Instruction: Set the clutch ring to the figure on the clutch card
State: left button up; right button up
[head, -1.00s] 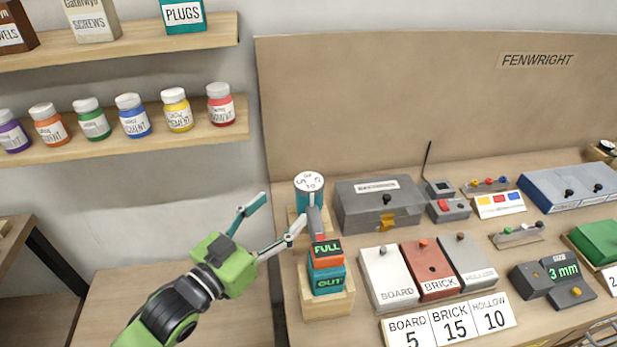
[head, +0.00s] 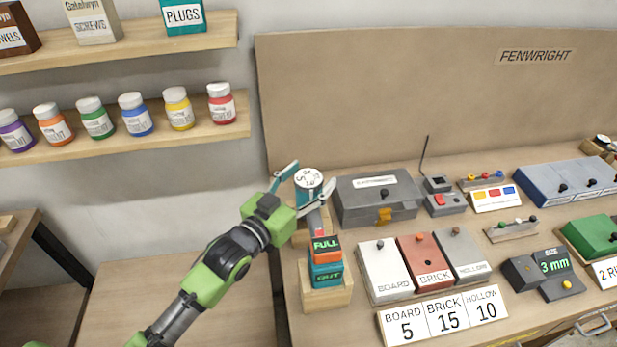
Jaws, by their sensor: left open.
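The clutch ring (head: 309,178) is a white-topped cap with figures around it, on the upright drill at the bench's left end. The drill's base is a teal and orange block reading FULL and OUT (head: 326,262), standing in a wooden holder (head: 327,297). My left gripper (head: 311,180) is open, with one finger on each side of the ring; I cannot tell whether they touch it. The clutch card (head: 448,317) reads BOARD 5, BRICK 15, HOLLOW 10. My right gripper is not in view.
White, red-brown and grey sample blocks (head: 424,262) stand behind the card. A grey case (head: 377,200) is just right of the ring. A gauge reading 3 mm (head: 553,267) stands at the right. Shelves with pigment jars (head: 135,114) are at the upper left.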

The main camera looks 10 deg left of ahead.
pick_arm(q)
jog(key=c, duration=1.1)
jog(key=shift+r+m+h, duration=0.1)
jog(key=shift+m+h, duration=0.3)
jog(key=shift+h, duration=0.1)
